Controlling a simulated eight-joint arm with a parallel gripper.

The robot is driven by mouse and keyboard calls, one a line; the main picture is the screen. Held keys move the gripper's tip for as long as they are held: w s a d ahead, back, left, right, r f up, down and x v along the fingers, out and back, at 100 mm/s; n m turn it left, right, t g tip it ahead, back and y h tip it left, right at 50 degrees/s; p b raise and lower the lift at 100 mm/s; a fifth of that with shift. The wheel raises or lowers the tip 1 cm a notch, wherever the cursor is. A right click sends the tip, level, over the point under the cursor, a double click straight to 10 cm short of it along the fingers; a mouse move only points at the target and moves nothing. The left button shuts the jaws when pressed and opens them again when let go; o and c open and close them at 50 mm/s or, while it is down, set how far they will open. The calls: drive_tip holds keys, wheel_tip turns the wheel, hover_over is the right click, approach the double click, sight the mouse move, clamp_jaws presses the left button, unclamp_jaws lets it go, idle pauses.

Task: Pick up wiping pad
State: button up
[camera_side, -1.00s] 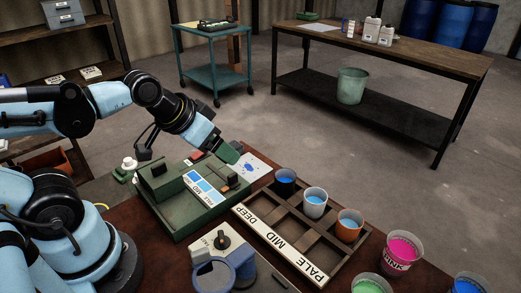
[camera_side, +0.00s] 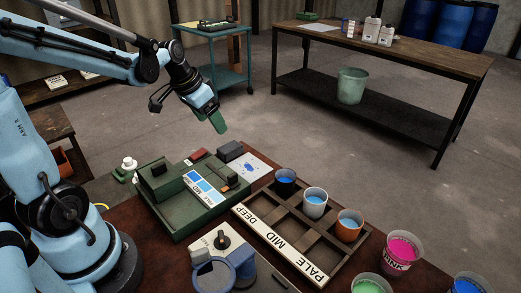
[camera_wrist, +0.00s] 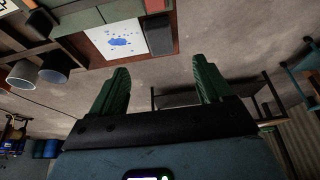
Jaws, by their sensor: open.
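A dark grey block (camera_side: 230,150), which may be the wiping pad, lies at the far edge of the table beside a white sheet with a blue blot (camera_side: 252,170). A smaller red-brown block (camera_side: 199,154) lies to its left; I cannot tell for certain which is the pad. In the wrist view the grey block (camera_wrist: 160,35) is beyond and between my fingertips, next to the sheet (camera_wrist: 112,39). My gripper (camera_side: 218,122) hangs above and apart from the blocks. Its green fingers (camera_wrist: 159,66) are spread wide with nothing between them.
A green machine (camera_side: 185,198) with blue swatches stands in front of the blocks. A wooden rack (camera_side: 290,235) marked DEEP, MID and PALE holds cups to the right. A pink cup (camera_side: 402,250) and other paint cups stand at lower right. The air around my gripper is clear.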

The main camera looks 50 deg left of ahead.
hover_over(231, 146)
drive_tip(key=s, duration=0.3)
wheel_tip(231, 146, down, 6)
drive_tip(key=shift+s, duration=0.15)
drive_tip(key=shift+w+x, duration=0.1)
drive_tip(key=shift+x, duration=1.2)
drive_tip(key=shift+w+x, duration=0.15)
drive_tip(key=shift+x, duration=1.15)
drive_tip(key=shift+r, duration=0.1)
drive_tip(key=shift+c, duration=0.3)
drive_tip(key=c, duration=1.1)
drive_tip(key=shift+o, duration=0.2)
drive_tip(key=shift+r, duration=0.1)
drive_tip(key=shift+r, duration=0.4)
drive_tip(key=r, duration=0.3)
drive_tip(key=shift+s+d+r, duration=0.1)
drive_tip(key=shift+d+r, duration=0.2)
drive_tip(key=shift+d, duration=0.05)
drive_tip(key=s+d+r, duration=0.2)
drive_tip(key=d+r, duration=0.4)
drive_tip(key=d, duration=0.4)
drive_tip(key=shift+s+d+r, duration=0.2)
drive_tip(key=shift+s+d, duration=0.05)
drive_tip(key=shift+d, duration=0.1)
